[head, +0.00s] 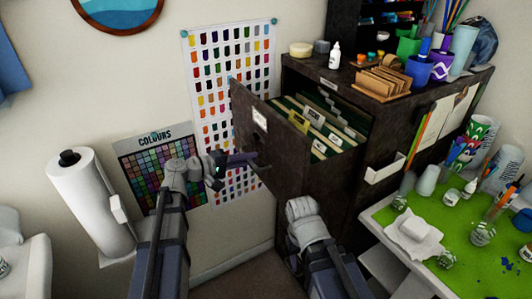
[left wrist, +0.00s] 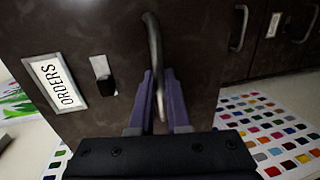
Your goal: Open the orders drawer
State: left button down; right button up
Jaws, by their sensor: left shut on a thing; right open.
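The orders drawer (head: 283,142) is the top drawer of a dark cabinet and stands pulled out, with hanging files (head: 318,125) showing inside. Its front carries a white label, which reads ORDERS in the left wrist view (left wrist: 55,83). My left gripper (head: 248,158) is at the drawer front. In the left wrist view its purple fingers (left wrist: 160,100) are shut on the curved metal handle (left wrist: 152,45). My right arm's wrist shows below the drawer in the head view; its fingers are hidden.
The cabinet top (head: 345,78) holds card racks, cups and a white bottle. A green-topped table (head: 390,222) with cups and jars stands at the right. A paper roll (head: 88,195) stands at the left. Colour charts hang on the wall behind my left gripper.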

pick_arm(q)
jog(key=shift+f+v, duration=0.2)
jog(key=shift+v, duration=0.7)
jog(key=shift+f+v, duration=0.2)
jog(key=shift+v, duration=0.7)
jog(key=shift+f+v, duration=0.15)
jog(key=shift+v, duration=0.8)
jog(key=shift+a, duration=0.1)
jog(key=c, duration=0.9)
grip_release()
jog(key=p+v, duration=0.1)
jog(key=v, duration=0.6)
jog(key=shift+s+a+p, duration=0.25)
jog(key=shift+a+p, duration=0.05)
